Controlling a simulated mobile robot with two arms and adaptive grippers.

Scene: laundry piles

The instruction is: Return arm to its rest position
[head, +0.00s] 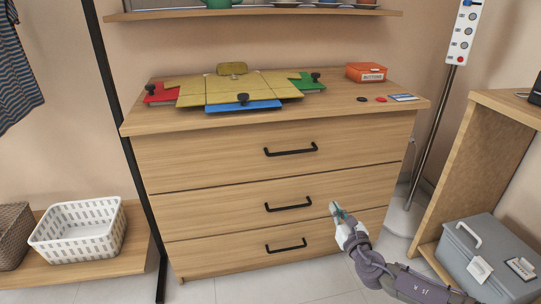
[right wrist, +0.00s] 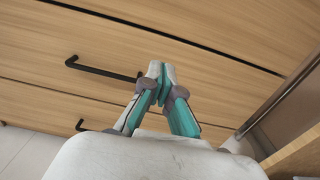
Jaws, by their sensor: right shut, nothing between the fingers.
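My right gripper (head: 337,209) is in front of the wooden dresser (head: 230,225), at the right part of its lower drawers. In the right wrist view its teal and grey fingers (right wrist: 161,75) meet at the tips, shut with nothing between them. The wrist view shows drawer fronts and a black handle (right wrist: 103,69) left of the fingertips. My right arm (head: 385,275) reaches in from the bottom right of the head view. My left gripper does not show in the head view.
The dresser top holds a yellow folding board (head: 240,85) with coloured flaps and an orange box (head: 367,73). All drawers look closed. A white basket (head: 80,232) is at left. At right stand a wooden shelf unit (head: 450,150) and a grey toolbox (head: 480,262).

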